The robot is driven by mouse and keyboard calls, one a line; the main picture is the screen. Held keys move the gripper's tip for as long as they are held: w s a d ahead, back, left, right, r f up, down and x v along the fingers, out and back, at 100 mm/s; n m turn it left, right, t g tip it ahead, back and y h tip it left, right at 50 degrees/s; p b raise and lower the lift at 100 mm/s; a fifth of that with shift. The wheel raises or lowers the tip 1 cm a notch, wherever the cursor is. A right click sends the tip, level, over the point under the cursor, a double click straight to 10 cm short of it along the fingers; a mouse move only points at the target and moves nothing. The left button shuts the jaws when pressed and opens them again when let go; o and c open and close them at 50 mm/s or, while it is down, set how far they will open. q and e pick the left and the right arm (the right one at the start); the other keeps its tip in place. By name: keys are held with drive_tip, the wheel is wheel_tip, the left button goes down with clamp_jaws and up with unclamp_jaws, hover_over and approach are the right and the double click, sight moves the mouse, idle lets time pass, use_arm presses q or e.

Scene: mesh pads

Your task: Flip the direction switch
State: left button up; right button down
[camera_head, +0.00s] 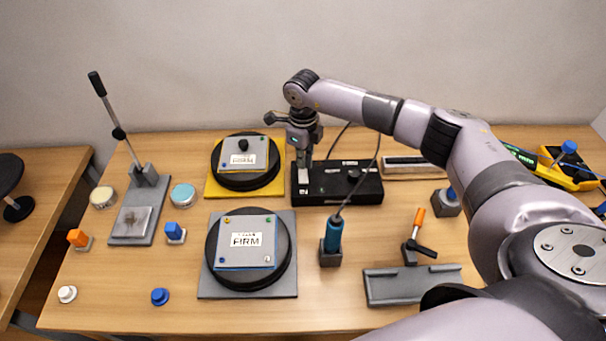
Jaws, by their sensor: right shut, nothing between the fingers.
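A black control box (345,190) stands at the back middle of the table, with a round knob and white lettering on its face. My right gripper (303,182) points down at the box's left end, with its fingers shut and empty. Its tips are at or just above the box top; I cannot tell whether they touch it. The direction switch cannot be made out; the gripper may cover it. My left gripper is not in view.
Two round black pads with FIRM plates, one on a yellow base (215,188) and one on a grey base (208,292), lie left of the box. A blue-handled tool (333,235) stands in front, its cable running up past the box. A lever press (145,180) stands at left.

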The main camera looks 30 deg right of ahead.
sight(303, 172)
drive_tip(key=shift+f+b, duration=0.95)
drive_tip(key=shift+f, duration=0.25)
idle(0.6)
drive_tip(key=shift+r, duration=0.1)
drive_tip(key=shift+r+p, duration=2.15)
drive_tip(key=shift+r, duration=1.35)
drive_tip(key=shift+s+f, duration=0.1)
drive_tip(key=shift+f, duration=0.05)
